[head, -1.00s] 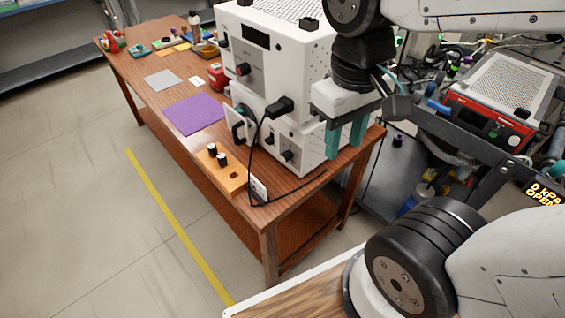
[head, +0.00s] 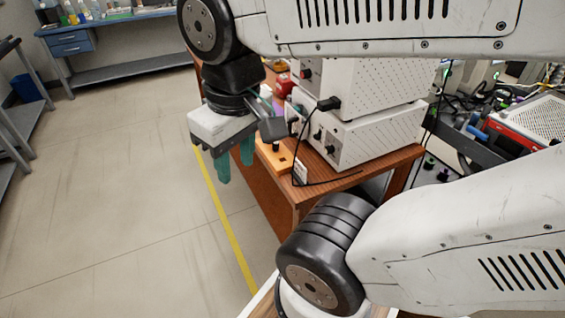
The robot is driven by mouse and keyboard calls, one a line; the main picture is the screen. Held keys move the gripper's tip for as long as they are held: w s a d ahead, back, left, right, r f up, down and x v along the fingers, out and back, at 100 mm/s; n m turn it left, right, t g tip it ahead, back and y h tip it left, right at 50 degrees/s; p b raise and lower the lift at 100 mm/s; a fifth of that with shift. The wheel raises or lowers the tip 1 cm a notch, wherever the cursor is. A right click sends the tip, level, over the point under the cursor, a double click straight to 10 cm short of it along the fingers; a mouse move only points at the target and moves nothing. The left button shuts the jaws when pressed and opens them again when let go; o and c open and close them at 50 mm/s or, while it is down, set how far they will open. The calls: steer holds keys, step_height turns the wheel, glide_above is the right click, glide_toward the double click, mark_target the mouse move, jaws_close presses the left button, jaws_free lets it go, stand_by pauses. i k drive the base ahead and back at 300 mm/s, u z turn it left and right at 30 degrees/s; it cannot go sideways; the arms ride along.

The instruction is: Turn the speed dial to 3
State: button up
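Two stacked white instrument boxes stand on the wooden table. I cannot tell which is the speed dial, and no scale marks are readable. My gripper (head: 235,161) points down left of the boxes, with its two teal fingers apart and nothing visible between them. It appears over the floor side of the table, clear of the dials. My arm hides the top of the upper box.
An orange-brown block (head: 275,156) lies near the table's edge, partly behind my gripper. A red-fronted device (head: 515,125) stands at right. The floor at left is clear.

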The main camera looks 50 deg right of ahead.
mark_target(330, 149)
steer(key=u, duration=0.15)
steer(key=k, duration=1)
steer(key=z, duration=1.5)
steer(key=i, duration=0.5)
steer(key=z, duration=0.05)
